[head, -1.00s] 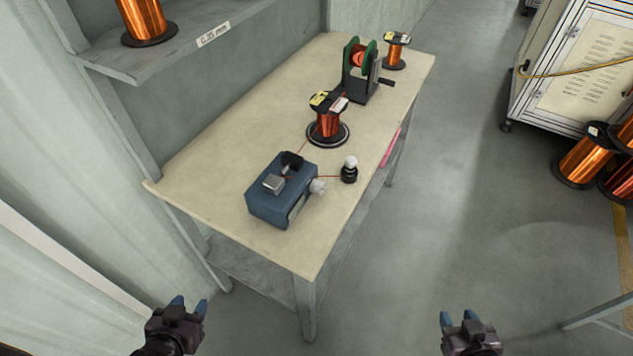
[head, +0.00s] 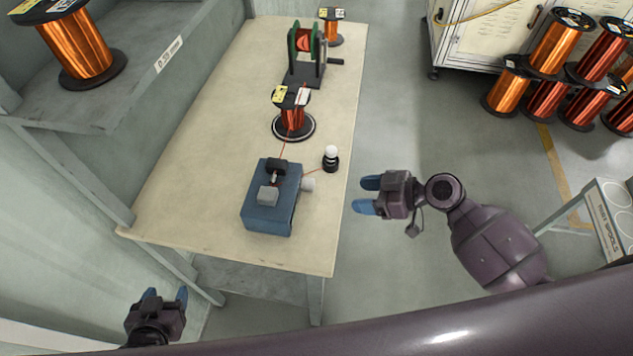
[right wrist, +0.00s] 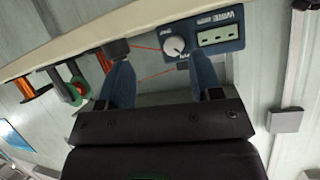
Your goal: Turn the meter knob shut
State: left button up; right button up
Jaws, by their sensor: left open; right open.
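The blue meter box (head: 270,208) stands on the table near its front end. Its pale round knob (head: 308,184) is on the side facing right. In the right wrist view the knob (right wrist: 173,46) sits on the blue front panel (right wrist: 222,46), beside a small display window. My right gripper (head: 368,195) is open and empty, off the table's right edge, with its blue fingers pointing left toward the knob but apart from it. Its fingers (right wrist: 163,85) also show in the right wrist view, with the knob seen between and beyond them. My left gripper (head: 165,298) is open and empty at the lower left, in front of the table.
A copper wire spool (head: 293,118) stands behind the meter, with red wire running to it. A small black post with a white ball (head: 331,158) stands beside the knob. A green-sided winder (head: 305,50) is farther back.

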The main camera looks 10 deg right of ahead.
aim_at(308, 185)
jog(key=w+a, duration=0.1)
jog(key=a, duration=0.2)
jog(key=w+a+n+g+y+p, duration=0.1)
jog(key=a, duration=0.2)
jog(key=w+a+n, duration=0.1)
jog(key=w+a, duration=0.1)
jog(key=a, duration=0.1)
jog(key=shift+a+g+y, duration=0.25)
jog(key=shift+g+y, duration=0.05)
jog(key=shift+w+a+f, duration=0.1)
jog(key=shift+a+f, duration=0.15)
jog(key=shift+a, duration=0.15)
pick_arm(q)
jog(key=shift+w+d+r, duration=0.1)
jog(key=shift+w+r, duration=0.05)
jog(key=shift+r, duration=0.4)
jog(key=shift+w+r, duration=0.1)
jog(key=shift+r, duration=0.45)
jog(key=shift+s+f, duration=0.1)
pick_arm(e)
jog(key=shift+c, duration=0.3)
